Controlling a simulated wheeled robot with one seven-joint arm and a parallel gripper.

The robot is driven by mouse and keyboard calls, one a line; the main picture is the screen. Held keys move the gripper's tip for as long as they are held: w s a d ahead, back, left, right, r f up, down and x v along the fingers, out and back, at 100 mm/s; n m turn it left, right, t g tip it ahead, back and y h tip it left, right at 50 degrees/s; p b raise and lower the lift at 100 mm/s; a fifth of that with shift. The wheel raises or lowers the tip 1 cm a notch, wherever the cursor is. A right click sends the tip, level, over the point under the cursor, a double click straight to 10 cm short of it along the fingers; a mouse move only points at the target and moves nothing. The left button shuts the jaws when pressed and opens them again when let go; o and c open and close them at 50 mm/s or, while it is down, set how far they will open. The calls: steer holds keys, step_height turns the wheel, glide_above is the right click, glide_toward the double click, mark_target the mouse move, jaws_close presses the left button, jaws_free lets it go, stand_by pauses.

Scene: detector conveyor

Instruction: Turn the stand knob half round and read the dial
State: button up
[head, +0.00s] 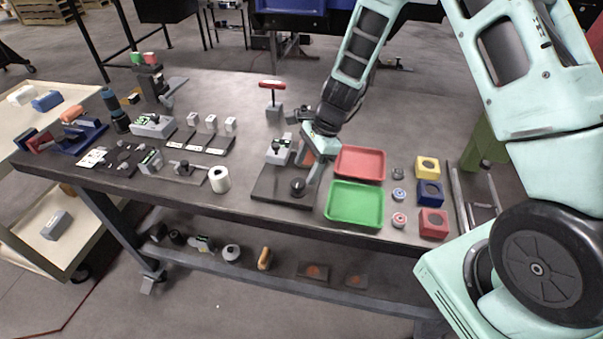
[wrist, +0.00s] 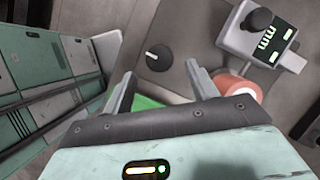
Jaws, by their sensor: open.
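The stand is a dark flat plate (head: 268,186) on the bench, left of the green tray. Its round black knob (head: 298,186) is at the plate's front right. In the wrist view the knob (wrist: 157,58) shows a white line pointing left. The dial (head: 278,151) is a grey box with a green-lit display at the stand's back; it also shows in the wrist view (wrist: 262,36), its digits too small to read surely. My gripper (wrist: 162,78) is open and empty, its fingertips on either side of and just short of the knob.
An orange-red round piece (wrist: 238,88) lies by my right finger. A green tray (head: 355,204) and red tray (head: 360,163) are close on the right. A white roll (head: 219,180) is left of the stand. A red-handled tool (head: 273,100) stands behind.

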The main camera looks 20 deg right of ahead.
mark_target(299, 182)
steer(key=shift+x, duration=2)
steer(key=c, duration=1)
